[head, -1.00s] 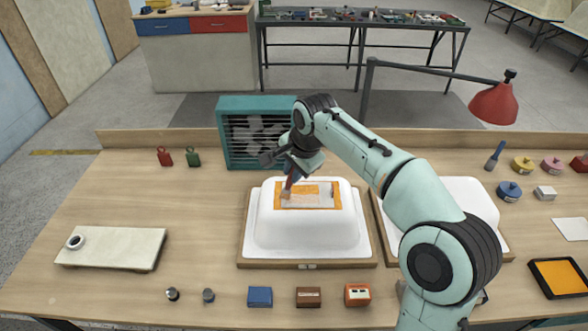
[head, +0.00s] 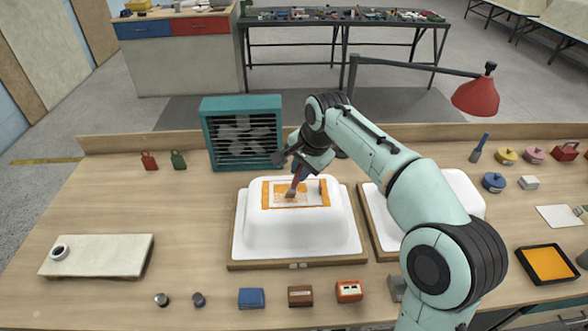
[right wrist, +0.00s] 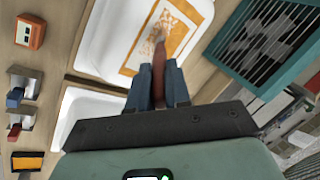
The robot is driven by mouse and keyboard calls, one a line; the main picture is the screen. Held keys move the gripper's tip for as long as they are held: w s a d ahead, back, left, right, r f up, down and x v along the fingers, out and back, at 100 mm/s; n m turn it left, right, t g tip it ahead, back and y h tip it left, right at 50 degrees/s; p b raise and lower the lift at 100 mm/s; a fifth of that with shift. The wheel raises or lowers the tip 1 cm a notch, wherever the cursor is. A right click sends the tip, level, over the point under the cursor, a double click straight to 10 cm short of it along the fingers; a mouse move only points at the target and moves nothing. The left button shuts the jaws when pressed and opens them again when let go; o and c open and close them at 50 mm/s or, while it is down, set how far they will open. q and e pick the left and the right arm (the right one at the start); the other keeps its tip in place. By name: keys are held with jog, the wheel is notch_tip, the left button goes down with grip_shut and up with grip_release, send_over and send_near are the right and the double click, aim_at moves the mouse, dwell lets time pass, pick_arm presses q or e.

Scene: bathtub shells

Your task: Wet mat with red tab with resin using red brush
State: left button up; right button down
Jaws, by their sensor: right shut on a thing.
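My right gripper (head: 301,166) is shut on the red brush (head: 296,182). In the right wrist view the brush handle (right wrist: 158,78) sits between the two fingers. The bristles point down onto a mat (head: 312,205) lying on top of a white tub-shaped shell (head: 290,232). The mat has an orange border and a pale middle with orange streaks; it also shows in the right wrist view (right wrist: 182,38). My left gripper is not in view.
A teal fan box (head: 243,105) stands behind the shell. A second white shell (head: 462,190) is on the right, partly behind my arm. An orange tray (head: 548,264), a red lamp (head: 476,95) and several small pots are farther right. A pale slab (head: 98,256) lies at left.

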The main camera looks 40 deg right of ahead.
jog(key=s+d, duration=0.4)
jog(key=shift+d, duration=0.2)
dwell(0.4)
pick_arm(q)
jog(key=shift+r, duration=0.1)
pick_arm(e)
jog(key=shift+w, duration=0.15)
jog(key=shift+w+a+r+p, duration=0.1)
jog(key=shift+w+a+p, duration=0.3)
jog(key=shift+w+a, duration=0.5)
jog(key=shift+w+a+p, duration=0.35)
jog(key=shift+w+a, duration=0.35)
jog(key=shift+a, duration=0.4)
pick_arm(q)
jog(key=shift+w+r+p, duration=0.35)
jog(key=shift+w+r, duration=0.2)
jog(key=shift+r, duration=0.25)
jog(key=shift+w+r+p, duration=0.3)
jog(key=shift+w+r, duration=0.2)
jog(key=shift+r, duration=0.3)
pick_arm(e)
jog(key=shift+w+a, duration=1.85)
jog(key=shift+a, duration=0.25)
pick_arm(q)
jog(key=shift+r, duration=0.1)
